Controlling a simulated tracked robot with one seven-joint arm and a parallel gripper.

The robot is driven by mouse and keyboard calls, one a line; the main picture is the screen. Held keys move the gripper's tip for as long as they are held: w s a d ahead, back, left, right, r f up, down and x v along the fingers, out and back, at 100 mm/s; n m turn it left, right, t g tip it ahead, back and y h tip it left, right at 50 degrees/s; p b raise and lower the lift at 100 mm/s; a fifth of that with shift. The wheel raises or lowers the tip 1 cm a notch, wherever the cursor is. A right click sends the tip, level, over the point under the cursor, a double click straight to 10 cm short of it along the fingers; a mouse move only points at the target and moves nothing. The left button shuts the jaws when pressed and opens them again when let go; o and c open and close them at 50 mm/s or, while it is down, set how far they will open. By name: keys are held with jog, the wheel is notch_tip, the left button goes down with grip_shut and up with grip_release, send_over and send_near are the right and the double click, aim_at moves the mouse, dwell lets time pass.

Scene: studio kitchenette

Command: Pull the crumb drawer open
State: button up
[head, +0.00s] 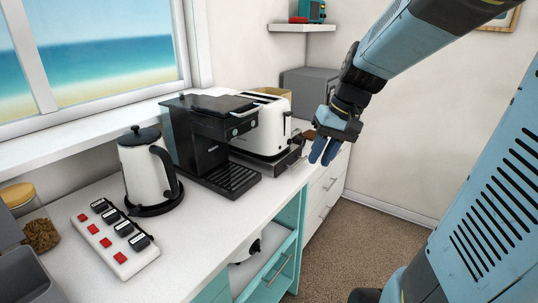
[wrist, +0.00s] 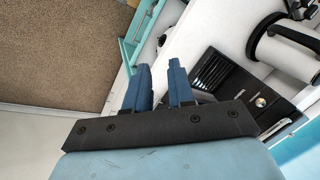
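The white toaster (head: 272,128) stands on the counter behind the coffee machine. A low dark base (head: 286,162) lies under it, which looks like the crumb drawer; I cannot make out how far it is open. My gripper (head: 322,158) points down just to the right of this base, near the counter's edge, and looks apart from it. In the wrist view my gripper (wrist: 158,72) has its two blue fingers apart with nothing between them. The toaster and the dark base are not clearly seen in the wrist view.
The black coffee machine (head: 205,145) stands left of the toaster, with a white kettle (head: 148,170) and a power strip (head: 115,238) nearer. A grey box (head: 312,92) is behind. Carpet (head: 365,240) lies clear at right.

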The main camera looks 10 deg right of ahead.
jog(key=w+d+f+g+y, duration=0.1)
jog(key=w+d+f+y, duration=0.15)
jog(key=w+f, duration=0.4)
jog(key=m+t+y, duration=0.4)
jog(key=t+y, duration=0.2)
jog(key=y, duration=0.3)
send_near(299, 164)
jog(key=shift+m, duration=0.3)
jog(key=x, duration=0.6)
jog(key=w+x, duration=0.1)
jog(key=x, duration=0.3)
jog(key=shift+d+f, duration=0.15)
jog(key=shift+f, duration=0.1)
jog(key=shift+c, duration=0.2)
jog(key=shift+h, duration=0.25)
grip_shut()
